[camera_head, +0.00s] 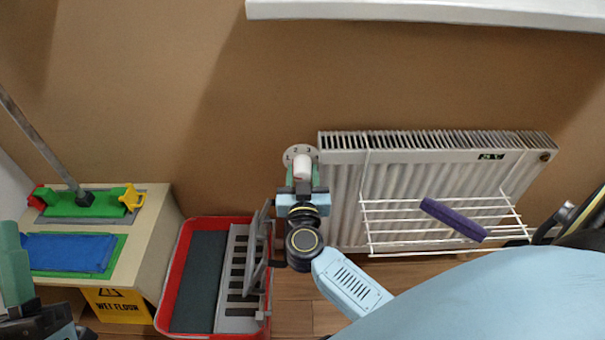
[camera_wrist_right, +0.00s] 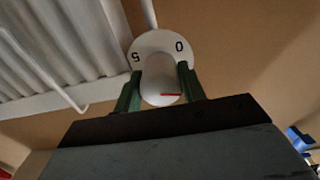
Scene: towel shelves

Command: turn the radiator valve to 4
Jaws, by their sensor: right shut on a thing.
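The radiator valve is a white knob (camera_head: 302,166) on a round white dial plate (camera_head: 299,152) at the radiator's upper left corner. I cannot tell which number the mark lines up with. My right gripper (camera_wrist_right: 160,86) is shut on the knob, a green finger on either side. My left gripper (camera_head: 14,262) shows only partly at the lower left edge.
The white radiator (camera_head: 340,200) carries a wire rack (camera_head: 390,247) with a purple folded cloth (camera_head: 453,220). A red bin (camera_head: 168,300) stands left of my right arm. A beige cart (camera_head: 155,235) with a blue cloth (camera_head: 70,254) is farther left. A white sill (camera_head: 430,10) is above.

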